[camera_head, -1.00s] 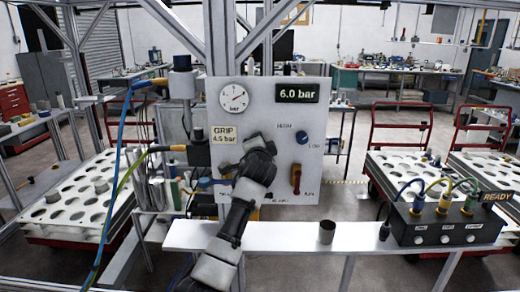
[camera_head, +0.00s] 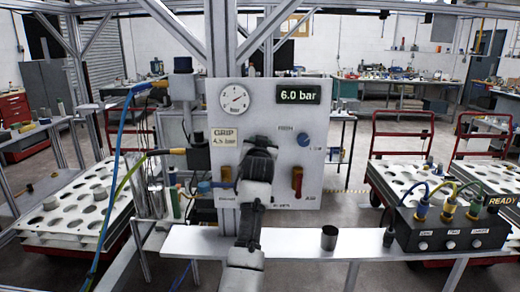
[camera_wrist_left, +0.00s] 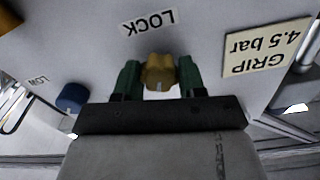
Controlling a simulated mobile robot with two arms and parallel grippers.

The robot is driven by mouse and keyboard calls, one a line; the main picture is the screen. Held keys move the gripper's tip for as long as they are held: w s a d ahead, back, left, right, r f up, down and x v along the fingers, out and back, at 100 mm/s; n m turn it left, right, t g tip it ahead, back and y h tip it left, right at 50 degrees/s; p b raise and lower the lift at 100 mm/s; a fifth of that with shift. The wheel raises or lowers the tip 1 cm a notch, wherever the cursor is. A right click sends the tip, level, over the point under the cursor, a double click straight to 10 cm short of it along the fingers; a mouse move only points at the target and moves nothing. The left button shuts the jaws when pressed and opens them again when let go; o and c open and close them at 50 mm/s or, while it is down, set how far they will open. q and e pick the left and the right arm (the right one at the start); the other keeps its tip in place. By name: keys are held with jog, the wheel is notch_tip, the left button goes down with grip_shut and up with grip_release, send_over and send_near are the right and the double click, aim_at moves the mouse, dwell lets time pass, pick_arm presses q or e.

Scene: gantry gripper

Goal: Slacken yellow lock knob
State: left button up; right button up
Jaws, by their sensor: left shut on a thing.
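The yellow lock knob (camera_wrist_left: 159,70) sits on the grey panel just beside the LOCK label (camera_wrist_left: 149,22) in the left wrist view. My left gripper (camera_wrist_left: 158,80) has its two green fingers on either side of the knob and is shut on it. A pale mark shows on the knob's near face. In the head view my left gripper (camera_head: 259,150) stands against the middle of the panel (camera_head: 275,118), its arm coming up almost vertically from below. It hides the knob and LOCK label there. My right gripper is not in view.
A blue HIGH/LOW knob (camera_head: 303,139) and a red lever (camera_head: 297,180) are right of my gripper. An orange knob (camera_head: 226,174) is close on its left. A metal cup (camera_head: 329,237) and a cabled black box (camera_head: 440,232) stand on the shelf (camera_head: 365,243) below.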

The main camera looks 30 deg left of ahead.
pick_arm(q)
jog(key=shift+f+n, duration=0.15)
jog(key=shift+n, duration=2.05)
jog(key=o, duration=0.9)
jog(key=shift+s, duration=0.1)
jog(key=b+v, duration=0.3)
jog(key=v, duration=0.7)
jog(key=shift+s+d, duration=0.25)
